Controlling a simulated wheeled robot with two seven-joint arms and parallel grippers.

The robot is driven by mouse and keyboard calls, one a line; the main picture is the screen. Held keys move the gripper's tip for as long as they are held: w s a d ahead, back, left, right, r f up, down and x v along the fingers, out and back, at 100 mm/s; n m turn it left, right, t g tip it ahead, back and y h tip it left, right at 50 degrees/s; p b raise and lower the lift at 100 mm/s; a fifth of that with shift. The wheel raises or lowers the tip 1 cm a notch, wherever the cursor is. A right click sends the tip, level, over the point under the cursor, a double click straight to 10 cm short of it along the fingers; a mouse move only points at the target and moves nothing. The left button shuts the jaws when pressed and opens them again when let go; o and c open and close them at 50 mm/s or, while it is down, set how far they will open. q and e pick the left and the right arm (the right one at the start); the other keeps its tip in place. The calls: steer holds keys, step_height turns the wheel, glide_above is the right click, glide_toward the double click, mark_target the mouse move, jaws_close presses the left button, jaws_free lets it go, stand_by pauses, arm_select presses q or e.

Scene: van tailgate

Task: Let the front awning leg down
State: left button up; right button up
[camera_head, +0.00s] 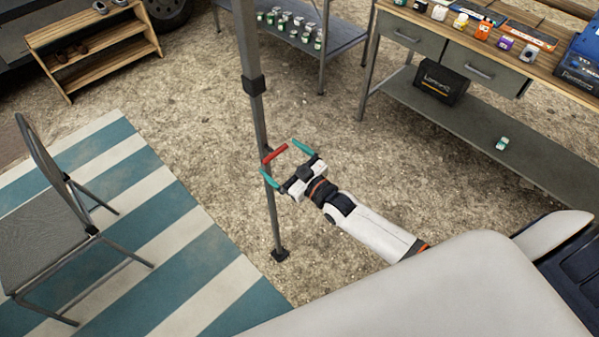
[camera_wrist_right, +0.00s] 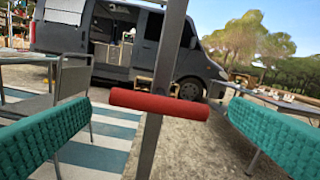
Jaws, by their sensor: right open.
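The awning leg (camera_head: 257,118) is a grey metal pole standing upright from the top of the head view to a small foot (camera_head: 280,254) on the gravel. A dark collar (camera_head: 254,84) sits partway up it. A red handle (camera_head: 275,154) sticks out from the pole below the collar. My right gripper (camera_head: 286,161) is open, its teal fingers to either side of the red handle and apart from it. In the right wrist view the red handle (camera_wrist_right: 160,104) lies crosswise between the two teal fingers, in front of the pole (camera_wrist_right: 160,60). My left gripper is not in view.
A folding chair (camera_head: 40,235) stands on a blue-and-white striped mat (camera_head: 150,250) at left. A wooden shoe rack (camera_head: 95,45) is at the upper left. A workbench (camera_head: 480,130) with drawers stands at the right, a shelf table (camera_head: 345,38) behind. Gravel around the leg is clear.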

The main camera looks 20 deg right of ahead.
steer(key=v, duration=0.7)
steer(key=shift+s+b, duration=0.25)
steer(key=shift+b, duration=0.05)
steer(key=s+d+f+m+g+h, duration=0.1)
steer(key=s+d+f+g+h, duration=0.2)
steer(key=f, duration=0.6)
steer(key=s+f+m+g, duration=0.15)
steer(key=s+f, duration=0.35)
steer(key=f, duration=0.5)
steer(key=s+d+f+g+h, duration=0.25)
steer(key=s+f, duration=0.25)
steer(key=f, duration=0.4)
steer(key=s+a+f+g, duration=0.1)
steer(key=s+f+g, duration=0.2)
steer(key=s, duration=0.6)
steer(key=s+a+f+m+g, duration=0.1)
steer(key=s+f+g, duration=0.2)
steer(key=s+f, duration=0.3)
steer(key=s+a+f+g, duration=0.1)
steer(key=s+f+g, duration=0.2)
steer(key=s, duration=0.8)
step_height(320, 180, down, 2)
steer(key=shift+s+f+h, duration=0.1)
steer(key=shift+s+h, duration=0.2)
steer(key=shift+h, duration=0.05)
steer(key=shift+a, duration=0.15)
